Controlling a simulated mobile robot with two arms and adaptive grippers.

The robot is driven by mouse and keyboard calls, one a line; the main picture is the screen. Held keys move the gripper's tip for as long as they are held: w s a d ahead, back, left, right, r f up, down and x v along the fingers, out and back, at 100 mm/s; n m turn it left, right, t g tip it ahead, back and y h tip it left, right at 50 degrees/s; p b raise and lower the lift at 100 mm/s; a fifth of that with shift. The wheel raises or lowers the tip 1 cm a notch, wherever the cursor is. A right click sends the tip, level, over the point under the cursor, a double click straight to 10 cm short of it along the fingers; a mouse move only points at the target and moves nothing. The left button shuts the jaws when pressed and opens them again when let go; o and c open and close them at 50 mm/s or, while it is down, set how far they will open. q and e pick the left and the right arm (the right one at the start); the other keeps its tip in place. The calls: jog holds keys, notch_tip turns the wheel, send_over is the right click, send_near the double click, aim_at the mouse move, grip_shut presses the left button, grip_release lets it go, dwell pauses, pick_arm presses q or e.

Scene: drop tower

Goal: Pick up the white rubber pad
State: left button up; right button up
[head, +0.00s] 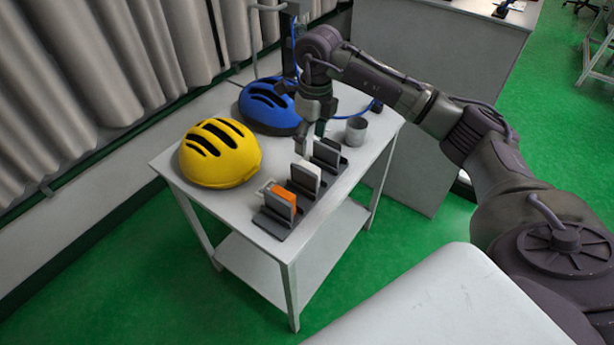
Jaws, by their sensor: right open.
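The white rubber pad (306,176) appears to be the pale upright slab in the middle slot of a dark rack (283,233) on the white table. An orange pad (282,197) stands in the near slot, and a dark one (328,152) in the far slot. My right gripper (312,143) points down, open, just above and behind the white pad, close to the dark pad. Nothing shows between its fingers. It looks apart from the white pad, but the exact gap is hard to tell. My left gripper is out of view.
A yellow helmet (220,155) sits at the table's left, a blue helmet (268,104) behind it. A grey cup (356,131) stands right of my gripper. A small pale item (265,188) lies beside the rack. The table's (205,203) front left corner is clear.

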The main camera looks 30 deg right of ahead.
aim_at(314, 171)
jog(key=shift+h, duration=0.4)
jog(key=f, duration=0.2)
jog(key=d+f+p, duration=0.1)
jog(key=f, duration=0.4)
jog(key=shift+s+d+f+p, duration=0.15)
jog(key=shift+d+f+p, duration=0.05)
jog(key=shift+f+p, duration=0.1)
jog(key=f, duration=0.1)
jog(key=f+p, duration=0.1)
jog(key=f, duration=0.1)
jog(key=f+p, duration=0.1)
jog(key=shift+s+a+f, duration=0.2)
jog(key=shift+a+f, duration=0.15)
jog(key=shift+f, duration=0.5)
grip_shut()
